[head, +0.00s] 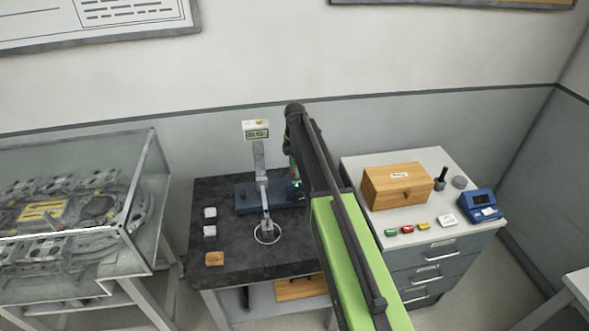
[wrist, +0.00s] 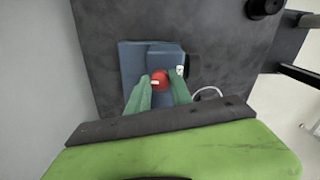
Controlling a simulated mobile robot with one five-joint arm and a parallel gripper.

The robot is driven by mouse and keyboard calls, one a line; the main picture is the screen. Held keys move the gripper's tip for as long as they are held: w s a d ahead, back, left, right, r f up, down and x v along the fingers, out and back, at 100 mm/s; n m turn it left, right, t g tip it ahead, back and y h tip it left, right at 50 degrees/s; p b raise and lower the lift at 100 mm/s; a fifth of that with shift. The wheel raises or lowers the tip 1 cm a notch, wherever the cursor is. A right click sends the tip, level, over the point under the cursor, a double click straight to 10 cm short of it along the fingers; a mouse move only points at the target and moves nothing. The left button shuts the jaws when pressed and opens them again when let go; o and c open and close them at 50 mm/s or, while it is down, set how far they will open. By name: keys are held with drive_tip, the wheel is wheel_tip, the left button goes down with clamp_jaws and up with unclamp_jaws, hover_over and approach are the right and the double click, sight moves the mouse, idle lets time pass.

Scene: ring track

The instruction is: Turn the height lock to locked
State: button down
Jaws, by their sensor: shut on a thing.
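The measuring stand has a dark blue base (head: 250,197), a grey upright column (head: 260,160) and a small display (head: 256,130) on top. In the wrist view the blue base (wrist: 132,62) lies under my gripper. A red knob (wrist: 159,77) with a small white mark sits between the tips of my green fingers (wrist: 160,90). My gripper is shut on the red knob. A small white label (wrist: 180,71) is beside it. In the head view my arm hides the knob and most of the gripper.
The stand is on a dark table (head: 225,260) with small blocks at its left and a white ring (head: 267,234) near the front. A glass case (head: 80,215) stands left. A drawer cabinet (head: 430,270) with a wooden box (head: 397,187) stands right.

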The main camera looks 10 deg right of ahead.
drive_tip(key=shift+m, duration=0.3)
drive_tip(key=m, duration=0.9)
drive_tip(key=shift+s, duration=0.1)
drive_tip(key=m, duration=0.4)
drive_tip(key=shift+m, duration=2.1)
drive_tip(key=c, duration=1.1)
unclamp_jaws()
drive_tip(key=shift+c, duration=0.2)
